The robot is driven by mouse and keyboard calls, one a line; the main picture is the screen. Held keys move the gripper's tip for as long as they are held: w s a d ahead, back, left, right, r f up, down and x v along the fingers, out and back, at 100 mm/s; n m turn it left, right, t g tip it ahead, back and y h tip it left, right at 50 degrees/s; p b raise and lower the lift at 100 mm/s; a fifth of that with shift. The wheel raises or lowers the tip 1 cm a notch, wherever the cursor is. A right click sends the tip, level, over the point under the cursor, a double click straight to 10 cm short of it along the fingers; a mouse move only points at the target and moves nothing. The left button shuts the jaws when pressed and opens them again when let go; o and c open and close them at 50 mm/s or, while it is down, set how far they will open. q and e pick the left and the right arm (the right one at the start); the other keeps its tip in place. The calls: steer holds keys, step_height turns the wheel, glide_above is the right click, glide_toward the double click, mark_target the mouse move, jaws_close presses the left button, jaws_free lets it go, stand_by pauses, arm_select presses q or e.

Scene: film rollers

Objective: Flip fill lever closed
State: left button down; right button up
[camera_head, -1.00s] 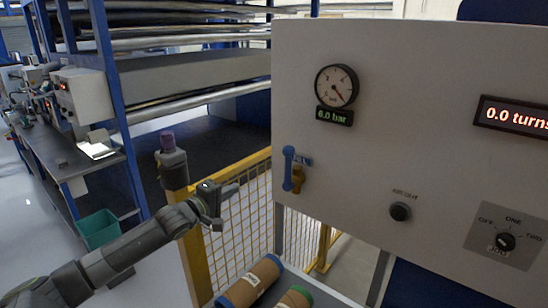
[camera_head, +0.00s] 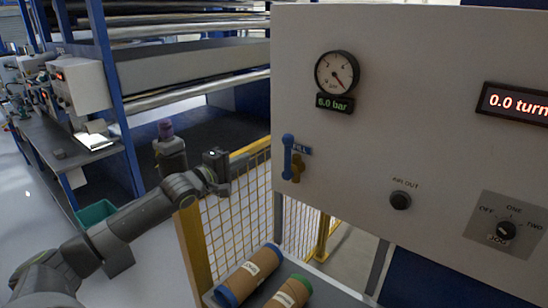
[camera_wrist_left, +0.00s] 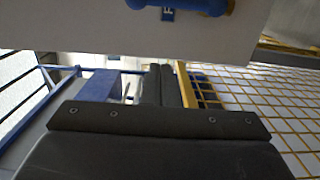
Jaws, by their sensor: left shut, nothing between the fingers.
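The blue fill lever (camera_head: 287,157) stands upright on the left part of the white panel, with its brass valve (camera_head: 297,168) just to the right. A blue label beside it is partly readable as "FILL". In the left wrist view the blue lever (camera_wrist_left: 196,5) shows only at the top edge, cut off. My left gripper (camera_head: 224,170) is to the left of the lever, apart from it, at about its height in the picture. Its fingers (camera_wrist_left: 160,84) are shut and empty in the left wrist view. My right gripper is not in view.
The white panel (camera_head: 420,100) carries a pressure gauge (camera_head: 337,71) reading 6.0 bar, an air-out knob (camera_head: 400,200) and a rotary switch (camera_head: 506,230). A yellow mesh fence (camera_head: 236,205) stands below my left gripper. Brown rolls (camera_head: 250,275) lie at the bottom.

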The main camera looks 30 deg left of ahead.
mark_target(288, 158)
arm_select(q)
steer(key=w+d+p, duration=0.3)
steer(key=w+d, duration=0.2)
steer(key=w, duration=0.3)
steer(key=shift+w, duration=0.25)
stand_by(0.4)
